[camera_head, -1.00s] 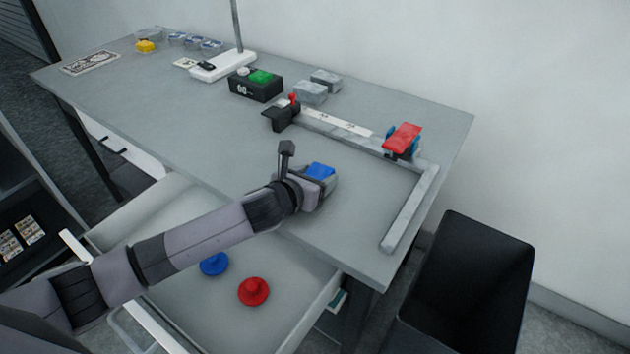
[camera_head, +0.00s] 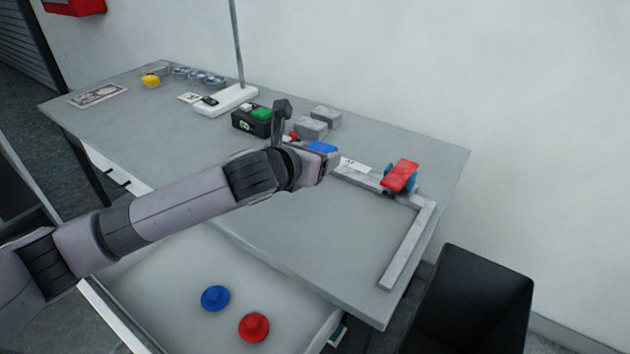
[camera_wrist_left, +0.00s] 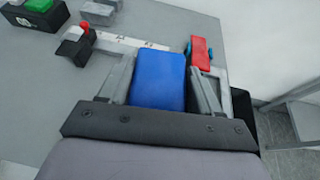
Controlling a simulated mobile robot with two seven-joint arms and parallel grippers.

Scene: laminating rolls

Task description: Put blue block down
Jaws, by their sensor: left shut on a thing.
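The blue block (camera_head: 322,148) is at the end of my left arm in the head view. My left gripper (camera_head: 318,160) is shut on it, over the table (camera_head: 290,235) in front of the frame of pale bars. In the left wrist view the blue block (camera_wrist_left: 158,82) sits between the two fingers of my left gripper (camera_wrist_left: 160,90), one finger along each side. The block's underside and its height above the table are hidden. My right gripper is not in view.
A red and blue clamp-like part (camera_head: 401,177) sits on the pale bar frame (camera_head: 408,245). Two grey blocks (camera_head: 311,128) and a black box with a green button (camera_head: 252,121) stand behind. An open drawer (camera_head: 170,285) holds blue and red knobbed discs. A black bin (camera_head: 465,305) stands right.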

